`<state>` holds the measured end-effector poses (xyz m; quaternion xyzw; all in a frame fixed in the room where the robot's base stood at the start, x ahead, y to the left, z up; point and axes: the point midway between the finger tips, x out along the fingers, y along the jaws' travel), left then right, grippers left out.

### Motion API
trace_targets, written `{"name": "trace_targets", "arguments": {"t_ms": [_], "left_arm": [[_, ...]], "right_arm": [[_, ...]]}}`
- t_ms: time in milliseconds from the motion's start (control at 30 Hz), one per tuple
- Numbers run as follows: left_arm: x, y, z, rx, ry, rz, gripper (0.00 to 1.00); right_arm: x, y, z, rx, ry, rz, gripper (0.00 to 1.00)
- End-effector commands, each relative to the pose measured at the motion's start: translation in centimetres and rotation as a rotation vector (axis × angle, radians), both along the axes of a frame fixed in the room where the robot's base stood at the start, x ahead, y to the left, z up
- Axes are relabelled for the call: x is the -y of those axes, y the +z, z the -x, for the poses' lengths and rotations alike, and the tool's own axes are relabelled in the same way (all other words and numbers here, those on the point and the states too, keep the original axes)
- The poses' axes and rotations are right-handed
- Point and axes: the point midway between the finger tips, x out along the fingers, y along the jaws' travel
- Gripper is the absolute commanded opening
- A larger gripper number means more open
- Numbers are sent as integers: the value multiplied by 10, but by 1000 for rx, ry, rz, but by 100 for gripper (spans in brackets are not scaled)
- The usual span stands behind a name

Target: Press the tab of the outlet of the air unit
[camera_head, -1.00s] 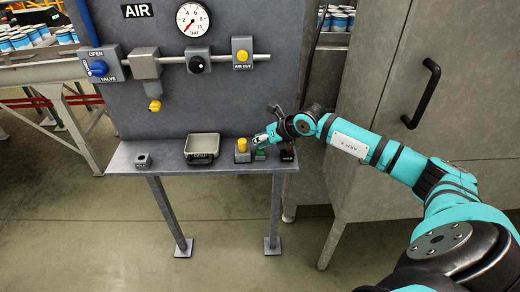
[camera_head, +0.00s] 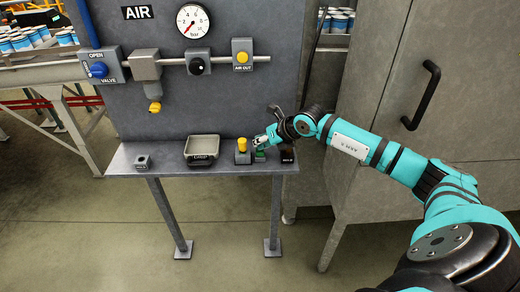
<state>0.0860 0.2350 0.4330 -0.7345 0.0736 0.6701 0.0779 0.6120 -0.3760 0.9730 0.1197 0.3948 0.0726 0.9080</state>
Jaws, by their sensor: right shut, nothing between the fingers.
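The air unit's dark panel (camera_head: 125,90) stands upright behind a narrow shelf. Its outlet (camera_head: 242,54), labelled AIR OUT, is a grey block with a yellow tab on its face, at the right end of the pipe. My right gripper (camera_head: 262,141) is low over the right part of the shelf, well below the outlet and apart from it. It is shut and empty, close beside a grey block with a yellow top (camera_head: 242,150) and above a small green item (camera_head: 260,155). My left gripper is not in view.
A blue valve knob (camera_head: 98,69), a pressure gauge (camera_head: 192,20), a black knob (camera_head: 198,63) and a yellow-ended filter (camera_head: 154,104) are on the panel. A tray (camera_head: 202,147) and a small grey block (camera_head: 143,162) stand on the shelf (camera_head: 170,168). A cabinet (camera_head: 450,100) is at right.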

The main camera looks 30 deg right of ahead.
Motion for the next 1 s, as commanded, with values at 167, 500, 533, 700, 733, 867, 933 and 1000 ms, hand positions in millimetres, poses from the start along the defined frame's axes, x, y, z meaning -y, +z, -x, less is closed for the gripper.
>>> {"name": "trace_targets", "arguments": {"t_ms": [167,500,533,700,733,867,933,1000], "left_arm": [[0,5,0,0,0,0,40],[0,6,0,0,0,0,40],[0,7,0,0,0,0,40],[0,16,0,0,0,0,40],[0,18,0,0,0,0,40],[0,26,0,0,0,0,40],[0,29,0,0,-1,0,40],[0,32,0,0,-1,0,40]], "right_arm": [[0,9,0,1,0,0,0],[0,12,-1,4,0,1,0],[0,13,-1,4,0,1,0],[0,29,-1,6,0,0,0],[0,32,-1,6,0,0,0],[0,46,-1,5,1,0,0],[0,53,-1,5,0,0,0],[0,58,-1,5,0,0,0]]}}
